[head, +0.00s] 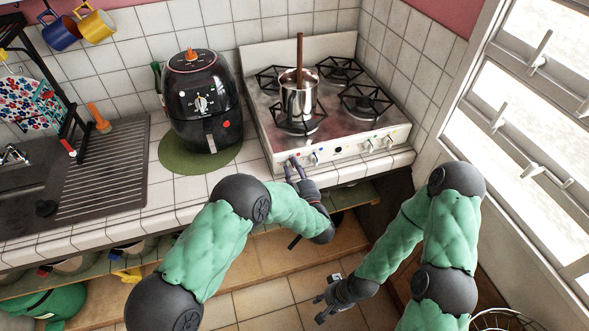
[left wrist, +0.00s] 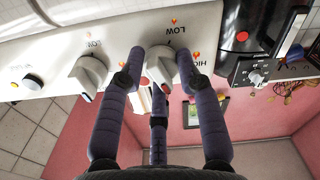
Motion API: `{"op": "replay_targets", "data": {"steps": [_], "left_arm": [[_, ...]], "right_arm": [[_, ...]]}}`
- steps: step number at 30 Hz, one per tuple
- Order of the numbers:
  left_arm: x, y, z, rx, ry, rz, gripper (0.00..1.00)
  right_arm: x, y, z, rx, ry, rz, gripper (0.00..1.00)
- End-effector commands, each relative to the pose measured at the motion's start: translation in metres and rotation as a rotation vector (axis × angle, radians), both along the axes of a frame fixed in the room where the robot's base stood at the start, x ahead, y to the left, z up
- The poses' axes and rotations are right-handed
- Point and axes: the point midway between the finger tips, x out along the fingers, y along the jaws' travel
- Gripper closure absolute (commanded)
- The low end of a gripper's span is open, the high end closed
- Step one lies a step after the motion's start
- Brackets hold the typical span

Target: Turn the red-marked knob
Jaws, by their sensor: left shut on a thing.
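The stove (head: 262,110) has a white front panel with a row of knobs. In the left wrist view, a white knob (left wrist: 161,62) with red marks by it sits between the fingers of my left gripper (left wrist: 160,82). The fingers are shut on this knob, one at each side, and hide part of it. In the head view my left gripper (head: 293,165) is at the left end of the panel and covers that knob. My right gripper (head: 324,299) hangs low over the floor, empty, with its fingers spread.
A neighbouring knob (left wrist: 89,73) is close beside the left gripper. A steel pot (head: 299,98) with a wooden handle sticking up stands on the stove. A black air fryer (head: 203,105) stands left of the stove on a green mat (head: 171,155). A window (head: 545,110) is at the right.

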Motion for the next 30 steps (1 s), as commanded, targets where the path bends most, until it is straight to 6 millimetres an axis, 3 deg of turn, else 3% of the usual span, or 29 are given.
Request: {"op": "replay_targets", "data": {"steps": [30], "left_arm": [[-0.0011,-0.0007,-0.0034,-0.46,-0.141,-0.002,0.98]], "right_arm": [[0.0,0.0,-0.0002,0.0,0.0,0.0,0.6]]}}
